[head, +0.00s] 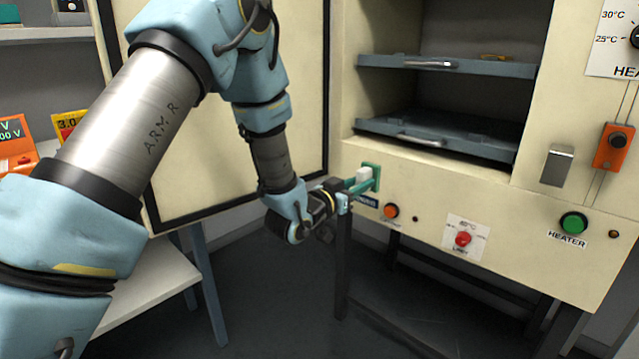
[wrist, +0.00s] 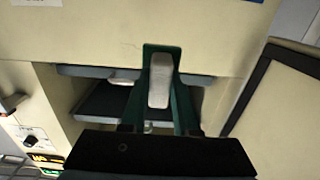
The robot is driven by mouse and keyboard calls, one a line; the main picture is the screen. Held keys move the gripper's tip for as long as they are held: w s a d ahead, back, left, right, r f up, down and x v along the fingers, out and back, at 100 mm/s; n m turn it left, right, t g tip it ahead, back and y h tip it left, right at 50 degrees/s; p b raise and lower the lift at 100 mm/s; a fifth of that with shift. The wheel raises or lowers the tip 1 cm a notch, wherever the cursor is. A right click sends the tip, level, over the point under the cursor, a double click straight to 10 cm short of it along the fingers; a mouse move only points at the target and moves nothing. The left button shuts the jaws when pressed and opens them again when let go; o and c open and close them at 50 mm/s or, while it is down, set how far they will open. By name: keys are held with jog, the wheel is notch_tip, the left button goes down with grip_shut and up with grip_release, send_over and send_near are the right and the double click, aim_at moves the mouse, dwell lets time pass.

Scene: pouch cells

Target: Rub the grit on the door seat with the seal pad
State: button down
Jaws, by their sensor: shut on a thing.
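My gripper (head: 356,187) is shut on the seal pad (head: 364,175), a white block with a green face. It holds the pad at the cream cabinet front, just below the lower left corner of the opening. The pad's green face is turned to the door seat (head: 440,172); I cannot tell whether they touch. In the wrist view the white block of the pad (wrist: 160,80) sits between my green fingers (wrist: 160,115). I cannot make out any grit; the area behind the pad is hidden.
The cabinet door (head: 235,120), with a black edge strip, stands open at the left. Two grey trays, an upper (head: 445,66) and a lower (head: 440,137), lie in the cabinet. An orange button (head: 391,211), red knob (head: 463,239) and green heater button (head: 573,223) are on the front.

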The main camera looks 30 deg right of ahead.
aim_at(372, 176)
jog(key=shift+w+d, duration=0.15)
jog(key=shift+d, duration=0.35)
jog(key=shift+p+x, duration=0.5)
jog(key=shift+x, duration=1.7)
jog(key=shift+w+d, duration=0.1)
jog(key=shift+d, duration=0.1)
jog(key=shift+b+x, duration=0.3)
jog(key=shift+x, duration=0.7)
jog(key=shift+s+d+b, duration=0.2)
jog(key=shift+s+b, duration=0.05)
jog(key=shift+s, duration=0.75)
jog(key=shift+s+d+b, duration=0.2)
jog(key=shift+s+b, duration=0.05)
jog(key=shift+s, duration=0.7)
jog(key=shift+s+d+b, duration=0.3)
jog(key=shift+s, duration=0.6)
jog(key=shift+s+d+b, duration=0.3)
jog(key=shift+s, duration=0.55)
jog(key=shift+a, duration=0.1)
